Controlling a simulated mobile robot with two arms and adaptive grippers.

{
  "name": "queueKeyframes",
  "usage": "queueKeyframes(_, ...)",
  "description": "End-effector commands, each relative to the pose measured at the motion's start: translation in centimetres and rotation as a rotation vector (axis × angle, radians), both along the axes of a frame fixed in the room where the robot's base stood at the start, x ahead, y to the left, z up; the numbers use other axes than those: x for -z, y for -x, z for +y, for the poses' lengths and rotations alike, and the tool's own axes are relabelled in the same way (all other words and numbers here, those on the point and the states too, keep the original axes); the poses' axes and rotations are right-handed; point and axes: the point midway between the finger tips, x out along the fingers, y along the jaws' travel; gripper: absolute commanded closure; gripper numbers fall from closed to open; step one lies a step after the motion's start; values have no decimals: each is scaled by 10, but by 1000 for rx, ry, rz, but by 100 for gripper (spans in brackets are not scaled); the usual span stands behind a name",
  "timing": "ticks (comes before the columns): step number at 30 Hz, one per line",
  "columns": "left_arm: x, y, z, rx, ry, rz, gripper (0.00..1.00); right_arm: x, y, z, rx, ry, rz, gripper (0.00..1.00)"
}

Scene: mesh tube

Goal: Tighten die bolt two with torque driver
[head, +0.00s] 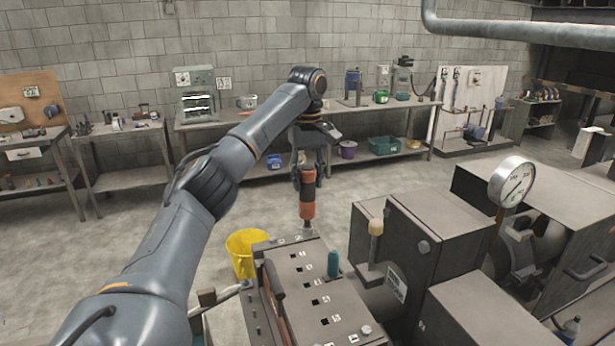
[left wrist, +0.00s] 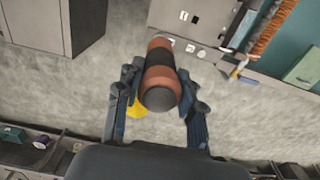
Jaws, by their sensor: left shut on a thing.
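My left gripper (head: 308,172) is shut on the torque driver (head: 307,199), an orange-red and dark cylinder held upright with its tip down. The driver's lower end is at the far end of the grey die block (head: 312,285), near its far right corner. I cannot tell whether the tip touches a bolt. In the left wrist view the driver (left wrist: 159,72) sits between the two fingers of the gripper (left wrist: 158,95), seen from its butt end. The block top has several square holes and marks. Which mark is bolt two is too small to read. My right gripper is not in view.
A teal bottle-like object (head: 333,263) stands on the block's right edge. A yellow bucket (head: 245,252) stands on the floor at left. Grey machine housings with a pressure gauge (head: 512,181) fill the right. Workbenches line the back wall, with open floor before them.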

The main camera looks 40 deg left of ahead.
Motion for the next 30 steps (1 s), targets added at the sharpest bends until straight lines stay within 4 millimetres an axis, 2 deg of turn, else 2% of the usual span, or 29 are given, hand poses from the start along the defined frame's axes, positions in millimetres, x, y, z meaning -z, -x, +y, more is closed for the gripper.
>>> queueKeyframes(30, 3, 0, 0, 1, 0, -4, 100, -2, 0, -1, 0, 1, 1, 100)
